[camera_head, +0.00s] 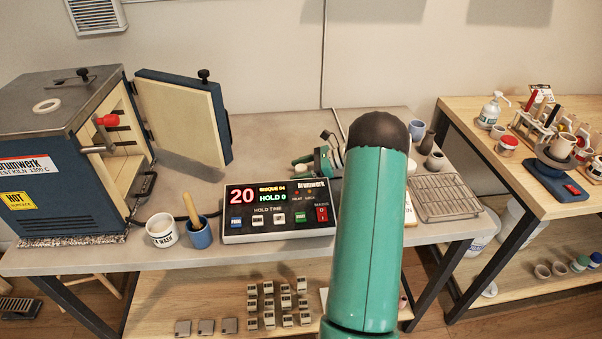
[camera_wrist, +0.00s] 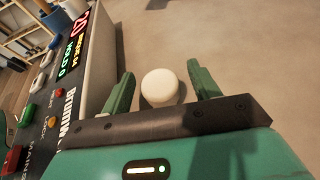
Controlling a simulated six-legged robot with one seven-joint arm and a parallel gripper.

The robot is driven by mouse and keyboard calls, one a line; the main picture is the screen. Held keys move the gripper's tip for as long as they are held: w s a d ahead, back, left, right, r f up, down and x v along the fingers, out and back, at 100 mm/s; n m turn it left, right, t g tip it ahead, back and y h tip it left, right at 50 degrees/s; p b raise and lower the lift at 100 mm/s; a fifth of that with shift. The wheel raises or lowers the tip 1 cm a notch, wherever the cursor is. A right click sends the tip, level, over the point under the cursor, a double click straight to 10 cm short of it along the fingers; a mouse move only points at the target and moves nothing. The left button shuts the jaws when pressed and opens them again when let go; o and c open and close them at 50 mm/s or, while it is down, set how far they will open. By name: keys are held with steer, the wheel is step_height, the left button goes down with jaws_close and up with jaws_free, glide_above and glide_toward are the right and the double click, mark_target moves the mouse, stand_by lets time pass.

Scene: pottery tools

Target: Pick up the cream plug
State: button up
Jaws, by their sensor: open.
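The cream plug (camera_wrist: 160,86) is a pale, round-topped stub on the grey worktop in the wrist view. My gripper (camera_wrist: 161,72) is open, with one green finger on each side of the plug. Gaps show between the plug and both fingers, and the plug sits close in front of the dark palm bar. In the head view, my green arm covers much of the area behind the control box; a small part of my gripper (camera_head: 323,160) shows left of the arm.
The control box (camera_head: 280,210) stands close beside my gripper. The kiln (camera_head: 60,160) with its open door (camera_head: 185,115), a white cup (camera_head: 162,230) and a blue cup (camera_head: 199,234) are at left. A wire rack (camera_head: 445,197) and dark vases are at right.

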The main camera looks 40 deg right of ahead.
steer(key=shift+x, duration=0.75)
steer(key=c, duration=1.1)
steer(key=shift+r, duration=0.1)
